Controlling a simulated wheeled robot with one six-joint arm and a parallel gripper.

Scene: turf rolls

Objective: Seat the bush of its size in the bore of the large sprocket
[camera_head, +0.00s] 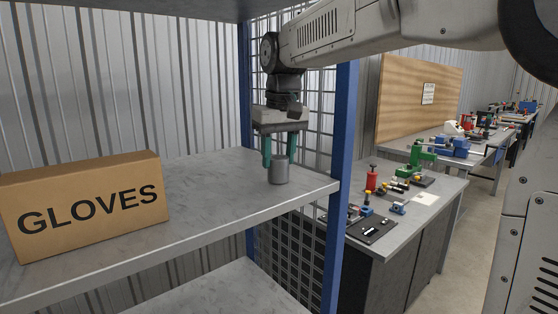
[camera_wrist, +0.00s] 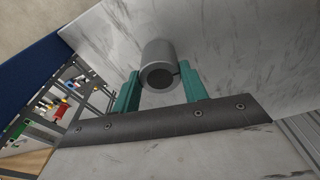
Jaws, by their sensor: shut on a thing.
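My gripper (camera_head: 281,150) points down over the metal shelf, with its teal fingers shut on a grey hollow bush (camera_head: 279,174). The bush is upright, at or just above the shelf top near its right end; I cannot tell whether it touches. In the wrist view the bush (camera_wrist: 158,56) sits between the two teal fingers of my gripper (camera_wrist: 162,82), with its open round end facing the camera. I cannot make out the large sprocket in either view.
A cardboard box marked GLOVES (camera_head: 85,203) stands on the left of the shelf (camera_head: 215,210). A blue post (camera_head: 342,140) and wire mesh bound the shelf's right end. Beyond is a workbench (camera_head: 425,210) with small coloured tools. The shelf between box and bush is clear.

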